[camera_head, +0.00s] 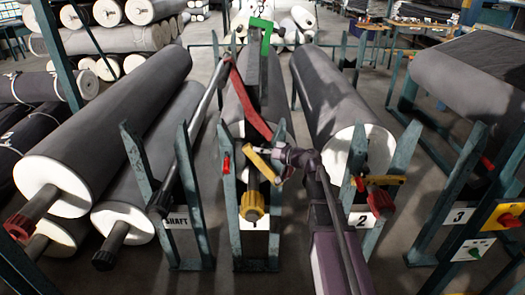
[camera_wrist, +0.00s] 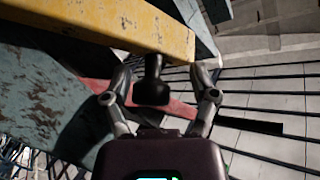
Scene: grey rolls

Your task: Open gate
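The gate is a yellow bar (camera_head: 263,163) on the middle stand, slanting across its front above the roll's yellow end knob. In the wrist view the yellow bar (camera_wrist: 110,22) crosses the top, with a black handle knob (camera_wrist: 152,85) sticking out from it. My gripper (camera_head: 288,160) is at the right end of the bar. In the wrist view my gripper (camera_wrist: 162,80) has its fingers spread, one on each side of the black knob, with visible gaps to it.
Teal stand posts (camera_head: 230,190) rise on both sides of the bar. A long red strip (camera_head: 248,105) lies behind it. Stand 2 (camera_head: 362,220) with its roll is to the right, and a diagonal shaft (camera_head: 185,140) is to the left. Stacked grey rolls (camera_head: 110,120) fill the left.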

